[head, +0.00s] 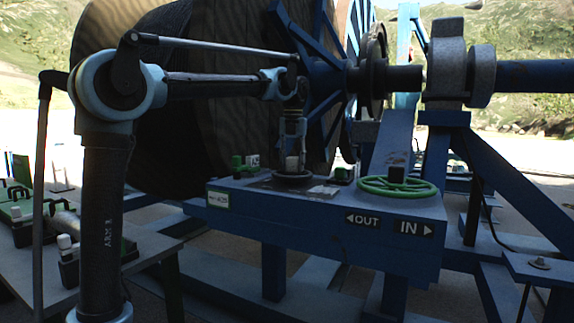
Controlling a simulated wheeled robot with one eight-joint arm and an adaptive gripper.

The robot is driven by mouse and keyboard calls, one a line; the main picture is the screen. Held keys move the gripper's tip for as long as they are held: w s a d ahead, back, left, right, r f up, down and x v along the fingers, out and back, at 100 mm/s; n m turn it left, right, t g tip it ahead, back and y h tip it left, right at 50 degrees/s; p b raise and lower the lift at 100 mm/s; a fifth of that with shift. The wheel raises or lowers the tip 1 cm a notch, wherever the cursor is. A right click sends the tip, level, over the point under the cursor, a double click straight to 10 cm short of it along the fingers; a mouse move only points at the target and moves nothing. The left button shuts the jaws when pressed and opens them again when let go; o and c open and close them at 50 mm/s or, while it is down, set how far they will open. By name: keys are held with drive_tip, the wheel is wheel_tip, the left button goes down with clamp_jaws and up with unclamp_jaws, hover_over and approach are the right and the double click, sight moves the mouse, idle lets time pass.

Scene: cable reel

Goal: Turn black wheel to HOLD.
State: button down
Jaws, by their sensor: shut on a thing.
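The black wheel (294,180) lies flat on top of the blue control box (300,218), left of the larger green wheel (397,187). My gripper (292,162) points straight down over the black wheel's middle. It is shut on the wheel, with a pale piece showing between the fingers. The gripper hides the wheel's centre. A pale label (323,190) lies just right of the black wheel; its text is too small to read. I cannot see a HOLD mark or which way the wheel is set.
A big cable reel (180,110) and its blue spokes stand close behind my arm. Green-and-grey devices (65,225) lie on a table at left. A small green-topped part (238,162) stands at the box's back left. The box front has OUT and IN signs (412,227).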

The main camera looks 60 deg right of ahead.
drive_tip(key=shift+s+r, duration=0.1)
idle(0.3)
drive_tip(key=c, duration=1)
unclamp_jaws()
drive_tip(key=shift+a, duration=0.15)
drive_tip(key=shift+c, duration=0.2)
drive_tip(key=shift+r, duration=0.1)
wheel_tip(320, 180, up, 12)
drive_tip(key=shift+w, duration=0.2)
drive_tip(key=shift+s, duration=0.1)
